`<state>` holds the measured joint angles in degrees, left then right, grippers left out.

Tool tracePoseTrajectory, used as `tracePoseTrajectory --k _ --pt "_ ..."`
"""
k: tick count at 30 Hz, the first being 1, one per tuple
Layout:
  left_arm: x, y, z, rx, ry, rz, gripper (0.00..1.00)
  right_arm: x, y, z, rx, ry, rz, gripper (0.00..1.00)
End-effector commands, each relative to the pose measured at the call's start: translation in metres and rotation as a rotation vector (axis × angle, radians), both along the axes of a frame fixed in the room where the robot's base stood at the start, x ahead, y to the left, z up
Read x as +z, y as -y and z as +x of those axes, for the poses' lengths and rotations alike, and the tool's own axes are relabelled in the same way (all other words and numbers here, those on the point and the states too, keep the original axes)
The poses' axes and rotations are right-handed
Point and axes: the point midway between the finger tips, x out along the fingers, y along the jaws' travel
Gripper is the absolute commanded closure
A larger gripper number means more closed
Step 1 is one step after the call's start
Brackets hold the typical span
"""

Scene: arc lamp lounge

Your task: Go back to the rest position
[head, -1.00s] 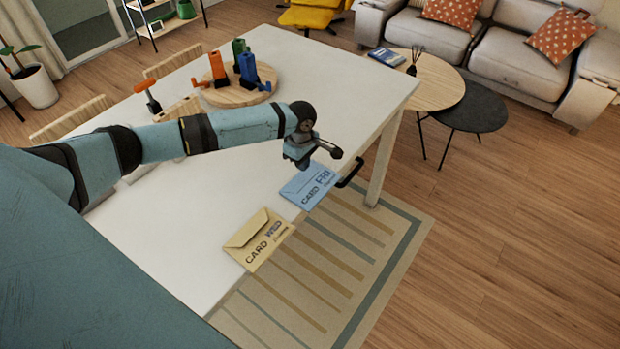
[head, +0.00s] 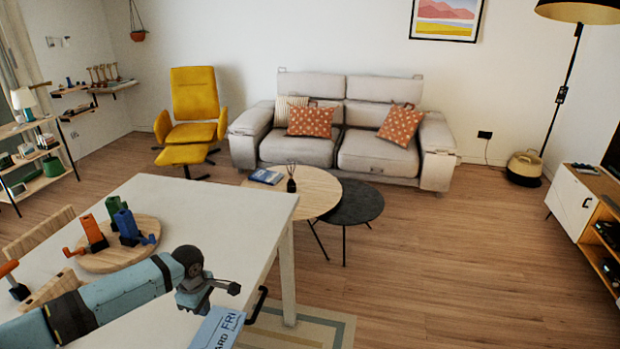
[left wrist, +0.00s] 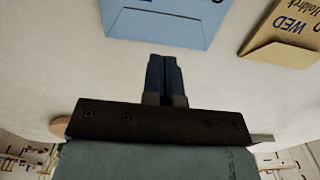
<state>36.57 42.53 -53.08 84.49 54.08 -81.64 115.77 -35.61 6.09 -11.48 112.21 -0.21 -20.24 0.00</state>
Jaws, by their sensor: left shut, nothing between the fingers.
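My left gripper (head: 204,304) reaches in from the left over the white table (head: 222,215). It is shut and empty; its closed fingers (left wrist: 167,78) show in the left wrist view. Near it in the head view lies a blue card marked FRI (head: 220,328), cut off by the bottom edge. The blue card also shows just beyond the fingertips in the left wrist view (left wrist: 160,28), apart from the grip. A tan card marked WED (left wrist: 282,40) lies to its right there.
A round wooden board (head: 103,260) with orange, green and blue objects stands on the table, behind my left arm. A black handle (head: 258,304) is at the table's right edge. Coffee tables (head: 318,190), a sofa (head: 335,145) and a yellow chair (head: 194,100) stand beyond. Floor at right is open.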

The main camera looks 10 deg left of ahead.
Motion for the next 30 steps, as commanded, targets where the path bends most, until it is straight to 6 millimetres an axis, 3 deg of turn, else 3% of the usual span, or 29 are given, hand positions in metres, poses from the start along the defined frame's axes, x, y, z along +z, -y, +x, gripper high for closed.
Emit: tracePoseTrajectory --k 4,9,15,18,22,30 --pt "-0.033 0.046 -0.022 -0.193 0.064 -0.068 1.00 0.003 -0.001 0.001 0.003 0.006 0.002 0.04" --pt "-0.072 0.118 -0.061 -0.535 0.254 -0.163 1.00 0.005 -0.002 0.001 0.004 0.009 0.003 0.04" --pt "-0.094 0.182 -0.116 -0.882 0.552 -0.169 1.00 0.004 -0.002 0.001 0.004 0.007 0.002 0.04" --pt "-0.096 0.198 -0.144 -1.022 0.697 -0.102 1.00 0.002 -0.001 0.000 0.003 0.004 0.001 0.04" --pt "-0.094 0.202 -0.183 -1.181 0.849 0.062 1.00 0.001 0.000 0.000 0.003 0.001 0.000 0.04" --pt "-0.083 0.171 -0.252 -1.437 0.928 0.489 1.00 0.000 0.000 0.000 0.002 -0.001 -0.001 0.04"
